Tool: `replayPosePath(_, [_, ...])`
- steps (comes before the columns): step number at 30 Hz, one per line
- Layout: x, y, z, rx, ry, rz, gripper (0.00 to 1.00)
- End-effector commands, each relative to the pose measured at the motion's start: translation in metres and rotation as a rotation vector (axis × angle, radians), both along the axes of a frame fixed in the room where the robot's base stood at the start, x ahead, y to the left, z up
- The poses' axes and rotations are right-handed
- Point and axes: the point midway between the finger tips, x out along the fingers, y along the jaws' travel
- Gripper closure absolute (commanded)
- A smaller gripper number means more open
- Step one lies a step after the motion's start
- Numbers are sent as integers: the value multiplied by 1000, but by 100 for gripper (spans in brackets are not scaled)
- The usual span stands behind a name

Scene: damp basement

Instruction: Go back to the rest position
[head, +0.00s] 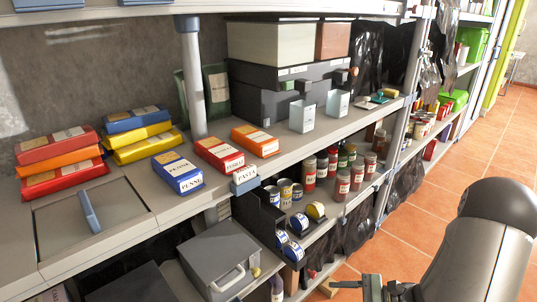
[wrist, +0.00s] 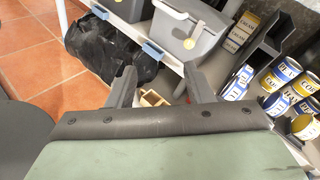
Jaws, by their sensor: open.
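My gripper (wrist: 160,76) shows in the wrist view with its two dark fingers spread apart and nothing between them. In the head view only part of my gripper (head: 380,288) shows at the bottom edge, in front of the lower shelves and over the tiled floor. My dark arm link runs from there to the right edge. A small wooden piece (wrist: 152,98) appears beyond the fingers in the wrist view, apart from them.
The shelf (head: 300,148) holds pasta boxes (head: 178,172) and grey storage boxes (head: 295,102). Black plastic bags (wrist: 125,65) hang close by. Tiled floor (head: 465,150) is open at right.

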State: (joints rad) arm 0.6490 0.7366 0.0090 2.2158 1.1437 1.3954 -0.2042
Motion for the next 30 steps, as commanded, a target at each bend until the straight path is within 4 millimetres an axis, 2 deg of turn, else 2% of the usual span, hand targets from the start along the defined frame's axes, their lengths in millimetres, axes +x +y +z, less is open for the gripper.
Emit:
replayPosePath(1, [-12, 20, 48, -83, -28, 126, 53])
replayPosePath(3, [-33, 40, 85, -201, -59, 290, 53])
replayPosePath(6, [-64, 60, 132, -382, -121, 510, 53])
replayPosePath(10, [-101, 69, 188, -631, -237, 767, 53])
replayPosePath(15, [-131, 64, 254, -956, -437, 1028, 53])
replayPosePath(18, [-139, 59, 282, -1107, -550, 1124, 53])
replayPosePath(21, [-142, 54, 301, -1210, -636, 1181, 53])
replayPosePath(25, [-142, 51, 310, -1274, -689, 1211, 53])
replayPosePath(30, [-142, 51, 309, -1282, -694, 1216, 53])
